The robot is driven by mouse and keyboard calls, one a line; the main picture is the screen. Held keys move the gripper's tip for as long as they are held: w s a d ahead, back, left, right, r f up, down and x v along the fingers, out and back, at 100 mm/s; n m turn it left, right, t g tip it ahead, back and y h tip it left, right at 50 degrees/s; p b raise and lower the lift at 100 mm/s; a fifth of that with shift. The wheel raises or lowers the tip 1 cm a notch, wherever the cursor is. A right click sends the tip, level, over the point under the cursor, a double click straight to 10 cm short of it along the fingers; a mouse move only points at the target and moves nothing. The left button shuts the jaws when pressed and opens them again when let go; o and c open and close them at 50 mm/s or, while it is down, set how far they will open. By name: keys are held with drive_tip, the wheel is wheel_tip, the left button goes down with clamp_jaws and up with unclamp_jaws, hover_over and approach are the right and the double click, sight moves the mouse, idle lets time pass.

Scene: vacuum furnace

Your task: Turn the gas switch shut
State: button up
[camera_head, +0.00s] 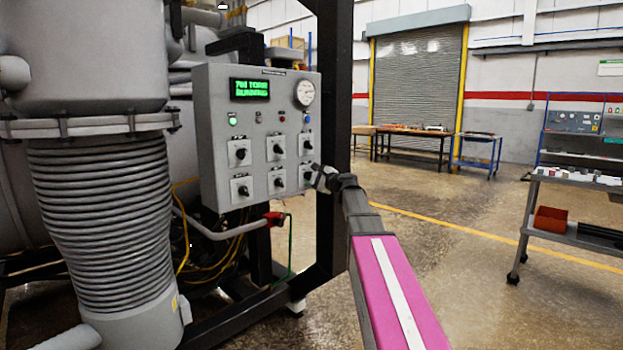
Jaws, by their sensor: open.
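A grey control panel (222,130) on the furnace carries two rows of black rotary switches on pale plates. The labels are too small to read, so I cannot tell which one is the gas switch. The lower right switch (307,175) is partly hidden by my gripper (315,178). My gripper is open at the panel's lower right edge, with its fingers pointing left at that switch. I cannot tell whether they touch it. The lower middle switch (279,180) and upper right switch (306,145) stand clear of the gripper.
A lit green display (249,89), a round gauge (304,93) and small lamps sit above the switches. A black frame post (336,90) rises just right of the panel. A pipe with a red handle (272,219) runs below. Open floor (450,240) lies to the right.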

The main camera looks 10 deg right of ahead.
drive_tip(key=shift+w+a, duration=0.35)
drive_tip(key=shift+w, duration=0.05)
drive_tip(key=c, duration=0.9)
drive_tip(key=shift+n, duration=0.3)
drive_tip(key=n, duration=1.1)
drive_tip(key=shift+n, duration=0.3)
